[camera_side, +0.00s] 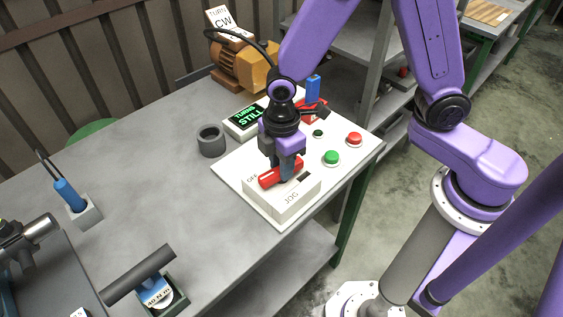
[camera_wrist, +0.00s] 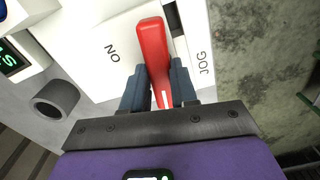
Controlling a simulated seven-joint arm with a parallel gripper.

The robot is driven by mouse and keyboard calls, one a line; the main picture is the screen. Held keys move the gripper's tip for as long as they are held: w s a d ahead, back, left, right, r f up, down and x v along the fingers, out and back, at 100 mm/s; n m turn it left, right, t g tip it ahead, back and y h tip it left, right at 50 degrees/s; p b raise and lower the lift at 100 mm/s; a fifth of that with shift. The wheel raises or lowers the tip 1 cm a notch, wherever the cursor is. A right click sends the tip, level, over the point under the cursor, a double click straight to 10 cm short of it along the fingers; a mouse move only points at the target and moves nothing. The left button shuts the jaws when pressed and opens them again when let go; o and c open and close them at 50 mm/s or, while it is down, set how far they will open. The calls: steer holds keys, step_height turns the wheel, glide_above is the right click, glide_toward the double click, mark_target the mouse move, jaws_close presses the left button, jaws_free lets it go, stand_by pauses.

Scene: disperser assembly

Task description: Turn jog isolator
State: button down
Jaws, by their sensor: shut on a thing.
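The jog isolator is a white box (camera_side: 290,205) marked JOG on its front, with a red handle (camera_side: 270,179) on top. It stands on a white panel at the right end of the grey table. My gripper (camera_side: 285,172) reaches down from above and is shut on the red handle. In the wrist view the red handle (camera_wrist: 152,45) runs between the two dark fingers (camera_wrist: 160,88), with its far end sticking out past them. The words ON and JOG show on either side of it. In the side view OFF shows at the handle's left end.
A green button (camera_side: 331,157) and a red button (camera_side: 354,139) stand right of the isolator. A display (camera_side: 246,121) reads TURNS STILL. Behind are an orange motor (camera_side: 243,68) with a TURN CW sign and a red block with a blue top. A grey ring (camera_side: 211,141) stands left.

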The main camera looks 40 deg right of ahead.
steer(key=shift+n, duration=0.8)
steer(key=shift+a, duration=0.1)
steer(key=c, duration=0.9)
jaws_free()
steer(key=shift+r, duration=0.1)
step_height(320, 180, up, 17)
steer(key=shift+r, duration=0.15)
steer(key=shift+s, duration=0.1)
steer(key=s+d+f+m, duration=0.1)
steer(key=s+d, duration=0.3)
steer(key=s, duration=0.1)
steer(key=s+d+f+m, duration=0.2)
steer(key=s+d, duration=0.3)
steer(key=s, duration=0.1)
steer(key=s+d+f+m, duration=0.2)
steer(key=s+d, duration=0.3)
steer(key=s, duration=0.1)
steer(key=shift+f, duration=0.2)
